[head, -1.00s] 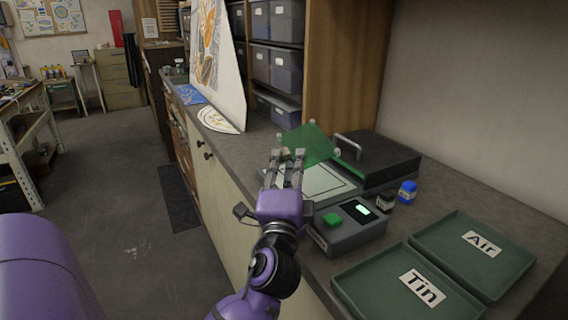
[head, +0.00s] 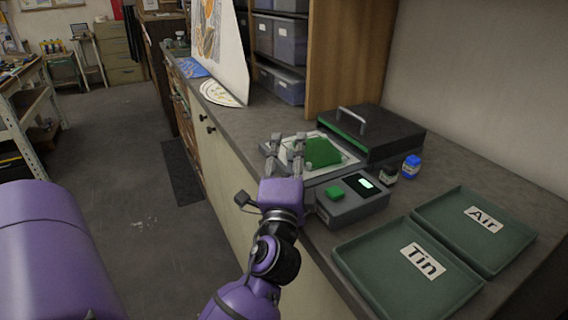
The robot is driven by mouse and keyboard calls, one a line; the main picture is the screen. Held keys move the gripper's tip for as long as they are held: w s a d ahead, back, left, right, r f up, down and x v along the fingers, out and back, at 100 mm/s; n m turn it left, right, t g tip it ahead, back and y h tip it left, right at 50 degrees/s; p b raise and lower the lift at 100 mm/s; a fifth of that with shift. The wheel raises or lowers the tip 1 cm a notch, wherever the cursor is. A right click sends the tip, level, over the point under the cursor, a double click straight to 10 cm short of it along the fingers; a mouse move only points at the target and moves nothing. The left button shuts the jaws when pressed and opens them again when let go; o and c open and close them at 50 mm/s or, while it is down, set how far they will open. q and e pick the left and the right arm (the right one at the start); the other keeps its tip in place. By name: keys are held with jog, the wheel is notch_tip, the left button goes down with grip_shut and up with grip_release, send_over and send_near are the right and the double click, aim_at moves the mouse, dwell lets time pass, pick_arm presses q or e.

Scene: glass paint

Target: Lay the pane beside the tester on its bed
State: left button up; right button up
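The green pane (head: 323,153) appears to lie flat on the pale bed (head: 345,169) of the tester, toward its right side. The tester's grey control box (head: 345,208) has a green button and a lit display, in front of the bed. My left gripper (head: 288,141) is open, its two fingers apart over the left part of the bed, just left of the pane. I see nothing between the fingers. My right gripper is out of view.
A black box with a handle (head: 372,133) stands behind the bed. Green trays marked Tin (head: 375,285) and Air (head: 516,240) lie at the right. A white board (head: 232,60) leans at the back.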

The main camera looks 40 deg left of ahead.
pick_arm(q)
jog(key=shift+g, duration=0.3)
jog(key=s+f, duration=0.1)
jog(key=s+d+f, duration=0.1)
jog(key=f, duration=0.1)
jog(key=s+d+f, duration=0.1)
jog(key=shift+s+d+f, duration=0.15)
jog(key=shift+s+d, duration=0.1)
jog(key=shift+s, duration=0.1)
jog(key=shift+t, duration=0.4)
jog(key=r, duration=0.1)
jog(key=s+d+r, duration=0.1)
jog(key=r, duration=0.2)
jog(key=shift+s+d+r, duration=0.1)
jog(key=shift+s+d, duration=0.15)
jog(key=shift+s+a+r, duration=0.1)
jog(key=shift+a+r, duration=0.1)
jog(key=shift+r, duration=0.1)
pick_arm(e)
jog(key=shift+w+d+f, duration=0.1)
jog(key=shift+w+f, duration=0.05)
